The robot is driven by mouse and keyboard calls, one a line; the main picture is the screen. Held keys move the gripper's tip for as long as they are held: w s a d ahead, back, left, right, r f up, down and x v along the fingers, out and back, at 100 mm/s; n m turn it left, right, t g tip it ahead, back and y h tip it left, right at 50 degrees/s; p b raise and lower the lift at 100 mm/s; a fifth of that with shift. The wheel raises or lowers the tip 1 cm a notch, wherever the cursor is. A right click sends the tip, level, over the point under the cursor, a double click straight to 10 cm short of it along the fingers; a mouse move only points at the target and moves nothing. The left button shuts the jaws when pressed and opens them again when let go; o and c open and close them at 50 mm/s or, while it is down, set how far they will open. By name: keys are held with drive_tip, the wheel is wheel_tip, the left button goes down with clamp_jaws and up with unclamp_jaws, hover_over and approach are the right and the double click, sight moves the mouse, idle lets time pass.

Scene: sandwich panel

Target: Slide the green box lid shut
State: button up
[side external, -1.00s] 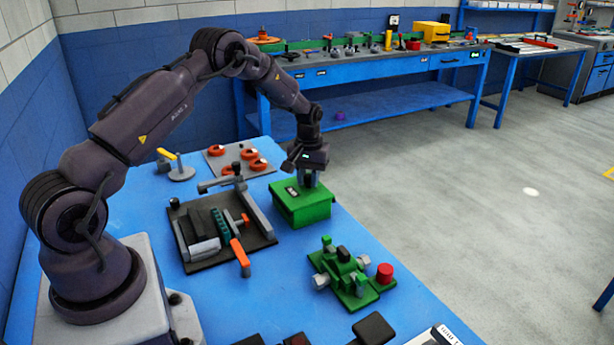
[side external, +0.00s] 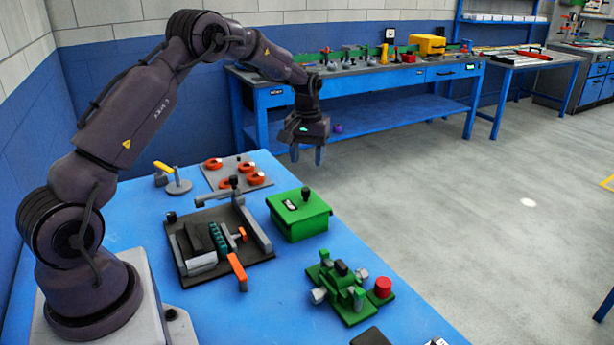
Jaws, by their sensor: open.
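The green box (side external: 301,222) stands on the blue table near its right edge. Its green lid (side external: 310,206) lies over the top, with a small dark knob (side external: 306,193) and a dark label. From this angle the lid appears to cover the whole top; I cannot tell whether a small gap is left at the far side. My gripper (side external: 307,158) is open and empty, in the air above the box, fingers pointing down. It is clear of the knob and touches nothing.
Left of the box is a black fixture board (side external: 218,240) with an orange-handled lever (side external: 238,268). Behind is a grey board with orange rings (side external: 235,172). In front stands a green valve assembly (side external: 343,286) with a red button (side external: 383,287). Bare blue table lies between them.

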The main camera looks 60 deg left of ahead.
drive_tip(key=shift+r, duration=1.45)
drive_tip(key=s+d+r+m+t, duration=0.2)
drive_tip(key=s+d+r+m, duration=0.2)
drive_tip(key=s+d+r, duration=0.3)
drive_tip(key=s+d+r+m+t, duration=0.3)
drive_tip(key=s+d+r+m, duration=0.2)
drive_tip(key=s+d, duration=1)
drive_tip(key=s+r, duration=0.3)
drive_tip(key=s, duration=0.1)
drive_tip(key=shift+s+d+t, duration=0.2)
drive_tip(key=shift+s+t, duration=0.1)
drive_tip(key=shift+s, duration=0.05)
